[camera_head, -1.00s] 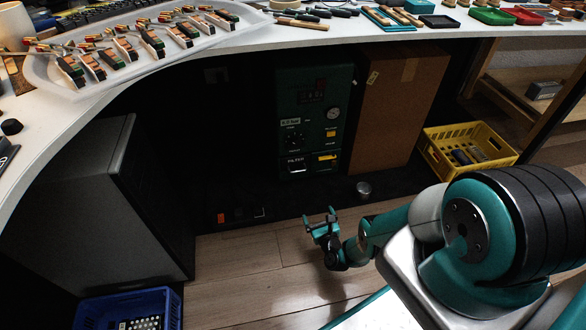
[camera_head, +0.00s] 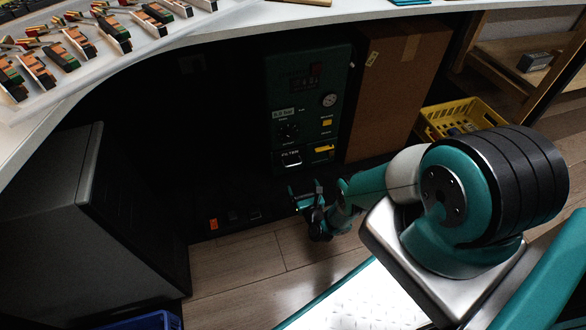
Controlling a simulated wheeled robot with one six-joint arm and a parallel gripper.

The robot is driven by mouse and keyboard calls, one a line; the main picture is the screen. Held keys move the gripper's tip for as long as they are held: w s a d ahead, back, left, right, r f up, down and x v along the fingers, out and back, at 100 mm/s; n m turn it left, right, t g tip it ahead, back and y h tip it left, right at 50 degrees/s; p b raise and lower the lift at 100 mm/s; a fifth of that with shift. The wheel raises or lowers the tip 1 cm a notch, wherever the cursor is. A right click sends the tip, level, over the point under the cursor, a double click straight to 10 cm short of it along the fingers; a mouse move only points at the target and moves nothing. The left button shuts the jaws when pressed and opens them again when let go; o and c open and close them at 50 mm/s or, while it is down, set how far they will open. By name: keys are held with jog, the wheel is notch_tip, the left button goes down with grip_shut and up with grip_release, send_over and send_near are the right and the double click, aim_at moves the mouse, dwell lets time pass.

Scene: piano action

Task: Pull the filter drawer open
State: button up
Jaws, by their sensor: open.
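The filter drawer (camera_head: 291,158) is a dark front marked FILTER with a pale handle, low on a dark green machine (camera_head: 308,105) under the bench. It looks shut. A yellow tab (camera_head: 325,149) sits to its right. My gripper (camera_head: 305,190) is open and empty, low in front of the machine and below the drawer, apart from it. Its fingers point up toward the machine.
A tall cardboard box (camera_head: 395,90) stands right of the machine, and a yellow crate (camera_head: 462,118) beyond it. A dark cabinet (camera_head: 60,215) is at left. The white bench top (camera_head: 215,45) overhangs the space. Wooden floor (camera_head: 240,265) is clear in front.

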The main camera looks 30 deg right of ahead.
aim_at(293, 165)
jog(key=b+x, duration=0.6)
jog(key=f+b+x, duration=0.1)
jog(key=b+x, duration=0.2)
jog(key=shift+w+d, duration=0.1)
jog(key=shift+w, duration=0.05)
jog(key=shift+w+d+r+b, duration=0.15)
jog(key=shift+w+b, duration=0.5)
jog(key=shift+b, duration=0.55)
jog(key=shift+w+d+r+b, duration=0.15)
jog(key=shift+w+r+b, duration=0.1)
jog(key=shift+w+b, duration=0.25)
jog(key=shift+s, duration=0.1)
jog(key=shift+c, duration=0.3)
